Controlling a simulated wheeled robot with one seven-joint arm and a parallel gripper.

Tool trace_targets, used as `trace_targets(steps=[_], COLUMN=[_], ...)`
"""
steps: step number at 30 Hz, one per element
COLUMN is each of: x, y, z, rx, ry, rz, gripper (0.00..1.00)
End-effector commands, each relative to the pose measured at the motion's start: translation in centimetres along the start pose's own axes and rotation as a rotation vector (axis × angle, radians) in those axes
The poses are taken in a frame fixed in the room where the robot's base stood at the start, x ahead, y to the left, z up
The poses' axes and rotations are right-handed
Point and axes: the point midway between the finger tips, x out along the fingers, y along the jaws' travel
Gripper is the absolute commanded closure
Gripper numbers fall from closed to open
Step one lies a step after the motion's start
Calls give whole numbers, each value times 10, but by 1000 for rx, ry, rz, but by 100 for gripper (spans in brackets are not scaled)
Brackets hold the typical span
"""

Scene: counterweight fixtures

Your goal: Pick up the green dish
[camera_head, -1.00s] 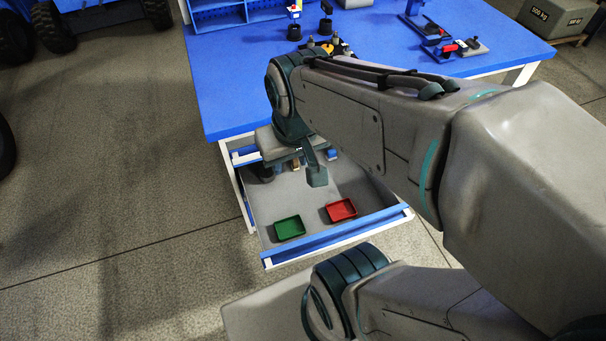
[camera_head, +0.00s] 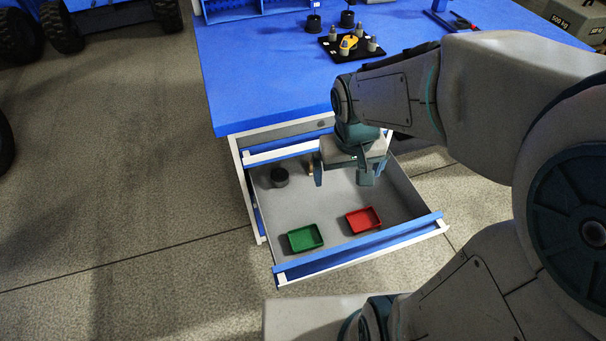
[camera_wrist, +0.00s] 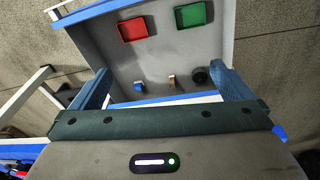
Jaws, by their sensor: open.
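The green dish (camera_head: 305,238) is a small rectangular tray lying in the front left of the open drawer (camera_head: 325,205). It also shows in the wrist view (camera_wrist: 191,14), at the top right of the drawer floor. My gripper (camera_head: 343,182) hangs over the back of the drawer with its fingers spread and nothing between them. It is behind the green dish and apart from it. In the wrist view the two blue-grey fingers (camera_wrist: 165,88) stand wide apart, with the dish beyond them.
A red dish (camera_head: 363,220) lies right of the green one. A dark cylinder (camera_head: 279,177) stands at the drawer's back left. In the wrist view a blue item (camera_wrist: 139,87) and a tan item (camera_wrist: 172,80) lie near the back. The blue tabletop (camera_head: 270,80) overhangs the drawer's rear.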

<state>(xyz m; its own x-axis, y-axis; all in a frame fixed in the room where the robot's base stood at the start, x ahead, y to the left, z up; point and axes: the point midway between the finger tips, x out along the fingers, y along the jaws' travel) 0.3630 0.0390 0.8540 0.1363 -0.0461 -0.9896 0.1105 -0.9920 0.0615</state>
Motion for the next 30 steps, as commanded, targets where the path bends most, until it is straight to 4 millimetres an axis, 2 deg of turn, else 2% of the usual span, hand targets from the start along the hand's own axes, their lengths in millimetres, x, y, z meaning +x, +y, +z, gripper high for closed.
trace_targets(steps=[1,9,12,15,18,23,30], x=[41,162,197,221,234,252,299], y=[-8,-50,-64,-75,-82,-86,-90], z=[-3,-21,-25,-27,-28,-27,-20], rx=[-19,-107,-132,-149,-160,-165,-168], ry=[-20,-85,-102,-115,-122,-128,-128], rz=[-3,-32,-47,-59,-68,-73,-73], gripper=[0,0,0,0,0,0,0])
